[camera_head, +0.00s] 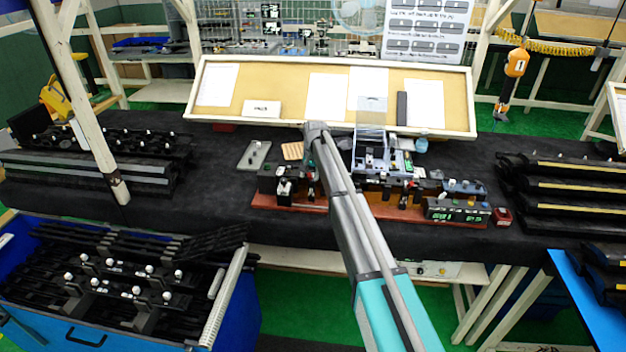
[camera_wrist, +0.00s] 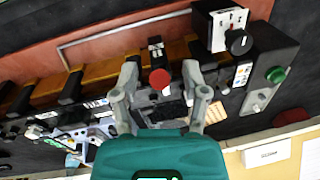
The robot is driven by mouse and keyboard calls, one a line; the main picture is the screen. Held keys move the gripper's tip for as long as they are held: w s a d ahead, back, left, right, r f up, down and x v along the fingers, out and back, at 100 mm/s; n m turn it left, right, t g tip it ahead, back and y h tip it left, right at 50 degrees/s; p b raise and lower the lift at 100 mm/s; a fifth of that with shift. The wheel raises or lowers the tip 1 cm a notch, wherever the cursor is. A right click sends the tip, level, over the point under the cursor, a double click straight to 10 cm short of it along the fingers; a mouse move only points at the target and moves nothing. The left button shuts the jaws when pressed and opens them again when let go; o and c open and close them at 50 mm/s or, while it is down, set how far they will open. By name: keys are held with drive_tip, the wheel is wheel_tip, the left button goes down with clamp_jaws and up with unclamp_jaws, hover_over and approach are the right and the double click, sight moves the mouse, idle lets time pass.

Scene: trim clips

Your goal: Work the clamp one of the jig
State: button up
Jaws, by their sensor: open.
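The jig (camera_head: 345,208) is a long fixture on a red-brown base, lying on the dark-covered bench; it also fills the wrist view (camera_wrist: 110,52). A black clamp with a round red knob (camera_wrist: 160,78) stands on it near one end block. No label shows which clamp is number one. My gripper (camera_wrist: 160,92) is open, with its two grey fingers on either side of the red knob and a gap visible on both sides. Whether they touch anything below is unclear. In the head view my arm reaches over the jig's left part, and the fingertips are hard to make out.
A tilted board with papers (camera_head: 290,92) stands behind the jig. Black trim parts (camera_head: 560,185) lie to the right, and a blue bin (camera_head: 85,335) is at front left.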

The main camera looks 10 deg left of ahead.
drive_tip(key=shift+f, duration=0.1)
drive_tip(key=shift+c, duration=0.2)
clamp_jaws()
drive_tip(key=shift+d, duration=0.35)
drive_tip(key=shift+a, duration=0.15)
drive_tip(key=shift+f, duration=0.1)
